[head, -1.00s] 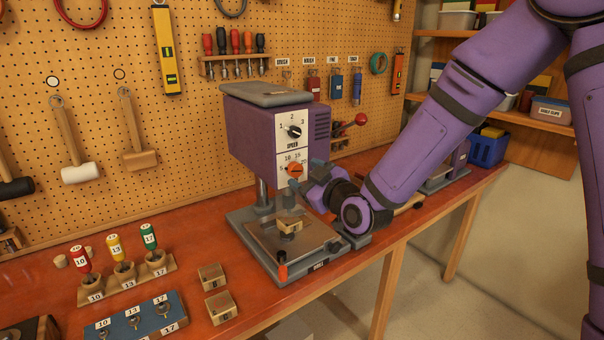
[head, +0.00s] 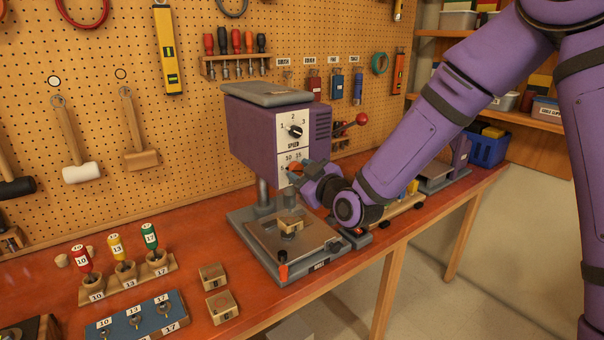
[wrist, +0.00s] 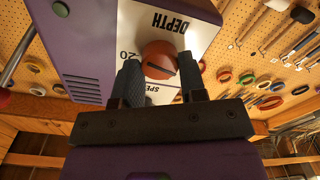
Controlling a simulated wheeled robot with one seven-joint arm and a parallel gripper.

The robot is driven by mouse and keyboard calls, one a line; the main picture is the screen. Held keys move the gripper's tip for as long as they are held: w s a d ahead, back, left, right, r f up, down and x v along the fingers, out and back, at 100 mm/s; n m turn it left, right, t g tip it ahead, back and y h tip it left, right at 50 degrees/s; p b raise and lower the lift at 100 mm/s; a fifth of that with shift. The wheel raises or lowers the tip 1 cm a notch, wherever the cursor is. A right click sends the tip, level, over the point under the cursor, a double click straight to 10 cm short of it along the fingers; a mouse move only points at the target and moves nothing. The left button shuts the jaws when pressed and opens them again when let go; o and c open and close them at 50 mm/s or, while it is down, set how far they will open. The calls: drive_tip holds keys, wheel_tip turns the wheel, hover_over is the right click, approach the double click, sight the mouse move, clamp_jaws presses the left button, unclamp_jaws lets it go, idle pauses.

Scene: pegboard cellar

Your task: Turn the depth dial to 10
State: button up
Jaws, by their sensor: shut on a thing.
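The purple drill press (head: 255,135) stands on the bench and carries a white dial panel. The orange depth dial (head: 295,167) is on the lower part of the panel, mostly hidden by my gripper (head: 299,174) in the head view. In the wrist view the round orange dial (wrist: 160,58) sits between the two fingers of my gripper (wrist: 160,72), which is shut on it. "DEPTH" and "20" show upside down there. In the head view "10" and "15" show above the dial. Its pointer setting cannot be read.
The black speed dial (head: 295,132) is just above. A wooden block (head: 291,226) lies on the press table below my gripper. The red-knobbed lever (head: 350,123) sticks out to the right. Numbered bits in holders (head: 127,275) and two small wooden blocks (head: 218,291) stand at left.

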drive_tip(key=shift+m, duration=0.3)
drive_tip(key=m, duration=0.4)
drive_tip(key=shift+m, duration=0.3)
drive_tip(key=shift+f+m, duration=0.1)
drive_tip(key=shift+m, duration=2.2)
drive_tip(key=o, duration=0.9)
drive_tip(key=shift+s+d, duration=0.1)
drive_tip(key=v, duration=1)
drive_tip(key=shift+s+d, duration=0.15)
drive_tip(key=shift+s, duration=0.05)
